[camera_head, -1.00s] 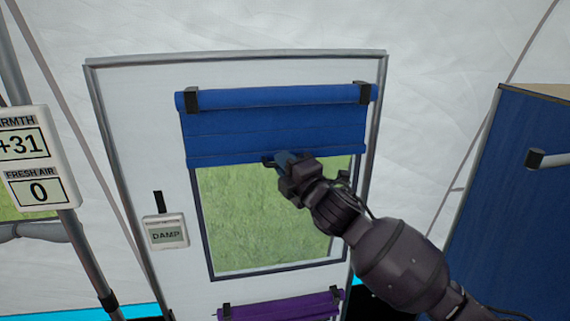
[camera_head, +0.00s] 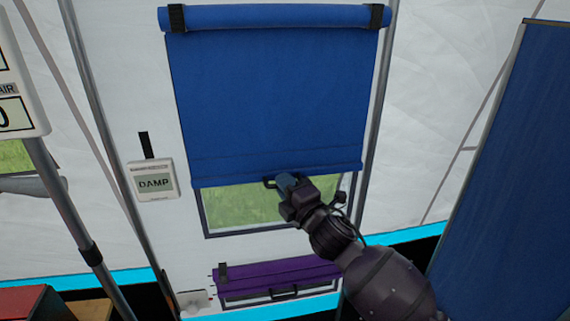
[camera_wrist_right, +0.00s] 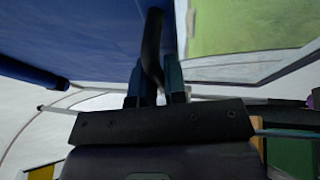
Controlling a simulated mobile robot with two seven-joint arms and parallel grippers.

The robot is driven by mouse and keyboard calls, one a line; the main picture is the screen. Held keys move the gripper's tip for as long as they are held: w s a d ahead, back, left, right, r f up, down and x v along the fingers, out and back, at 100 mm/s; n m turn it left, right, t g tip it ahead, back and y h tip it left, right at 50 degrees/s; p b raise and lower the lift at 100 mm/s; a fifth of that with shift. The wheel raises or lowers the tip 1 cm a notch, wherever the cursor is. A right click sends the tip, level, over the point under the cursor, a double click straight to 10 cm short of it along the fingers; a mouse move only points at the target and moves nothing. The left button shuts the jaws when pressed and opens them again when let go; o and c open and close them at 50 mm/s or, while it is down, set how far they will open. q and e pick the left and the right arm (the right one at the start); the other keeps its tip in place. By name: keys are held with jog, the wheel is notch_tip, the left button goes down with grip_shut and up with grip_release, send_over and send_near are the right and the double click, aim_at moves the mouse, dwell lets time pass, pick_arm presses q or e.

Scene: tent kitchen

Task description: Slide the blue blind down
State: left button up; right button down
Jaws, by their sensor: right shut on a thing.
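The blue blind (camera_head: 265,100) hangs from its roll at the top of the door panel in the head view and covers most of the window. A strip of window (camera_head: 245,205) with green behind it shows below the blind's bottom edge. A dark handle (camera_head: 268,182) sits at that edge. My right gripper (camera_head: 285,182) is shut on the handle. In the right wrist view the blind (camera_wrist_right: 70,40) fills the upper left, and the dark handle (camera_wrist_right: 152,45) stands between the fingers (camera_wrist_right: 157,80). My left gripper is not in view.
A purple blind (camera_head: 275,278) with its own handle is lower on the panel. A gauge reading DAMP (camera_head: 153,181) hangs left of the window. A grey pole (camera_head: 75,220) stands at the left, and a blue panel (camera_head: 500,180) at the right.

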pick_arm(q)
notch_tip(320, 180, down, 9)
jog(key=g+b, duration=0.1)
jog(key=b, duration=0.9)
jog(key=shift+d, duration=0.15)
pick_arm(e)
notch_tip(320, 180, down, 23)
jog(key=shift+f, duration=0.2)
jog(key=c, duration=1.2)
grip_release()
jog(key=shift+f, duration=0.1)
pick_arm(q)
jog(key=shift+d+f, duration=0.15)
pick_arm(e)
jog(key=shift+s+d, duration=0.1)
